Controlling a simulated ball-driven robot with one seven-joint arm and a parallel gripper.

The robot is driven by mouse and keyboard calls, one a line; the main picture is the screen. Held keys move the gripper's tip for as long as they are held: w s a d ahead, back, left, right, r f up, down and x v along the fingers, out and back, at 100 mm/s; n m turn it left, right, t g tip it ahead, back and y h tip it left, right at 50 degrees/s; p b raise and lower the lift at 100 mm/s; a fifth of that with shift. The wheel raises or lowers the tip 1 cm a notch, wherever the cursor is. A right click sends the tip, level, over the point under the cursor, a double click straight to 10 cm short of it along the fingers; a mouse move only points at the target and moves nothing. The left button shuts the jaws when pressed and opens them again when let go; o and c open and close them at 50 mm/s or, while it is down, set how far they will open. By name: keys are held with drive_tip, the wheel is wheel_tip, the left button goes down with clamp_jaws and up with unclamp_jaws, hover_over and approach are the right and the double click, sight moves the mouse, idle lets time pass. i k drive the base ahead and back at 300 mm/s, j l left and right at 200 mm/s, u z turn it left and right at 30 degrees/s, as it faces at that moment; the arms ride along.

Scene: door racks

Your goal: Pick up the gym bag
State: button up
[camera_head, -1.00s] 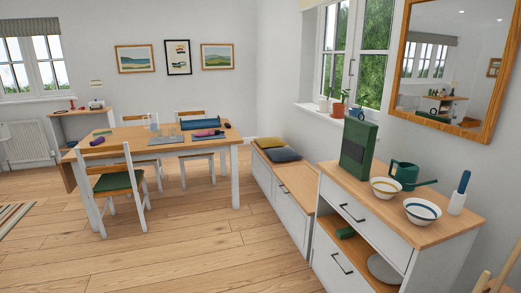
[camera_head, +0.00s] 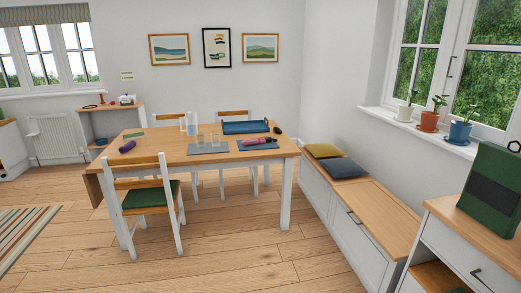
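I cannot make out a thing that is clearly a gym bag. A dark blue, low, wide thing (camera_head: 245,127) lies at the back right of the wooden dining table (camera_head: 172,155); whether it is a bag or a tray I cannot tell. A small purple rounded thing (camera_head: 127,146) lies at the table's left side. A pink bottle-like thing (camera_head: 252,141) lies on a grey mat near the right end. My gripper is not in view.
A chair with a green seat (camera_head: 152,195) stands at the table's near side. A bench with cushions (camera_head: 340,167) runs along the right wall. A cabinet (camera_head: 440,240) bearing a green box (camera_head: 493,190) is at the near right. The front floor is clear.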

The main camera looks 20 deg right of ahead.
sight(491, 194)
drive_tip(key=i+z, duration=0.15)
drive_tip(key=i, duration=1.7)
drive_tip(key=i+z, duration=0.45)
drive_tip(key=i+j+z, duration=0.3)
drive_tip(key=i+z, duration=0.15)
drive_tip(key=i, duration=0.15)
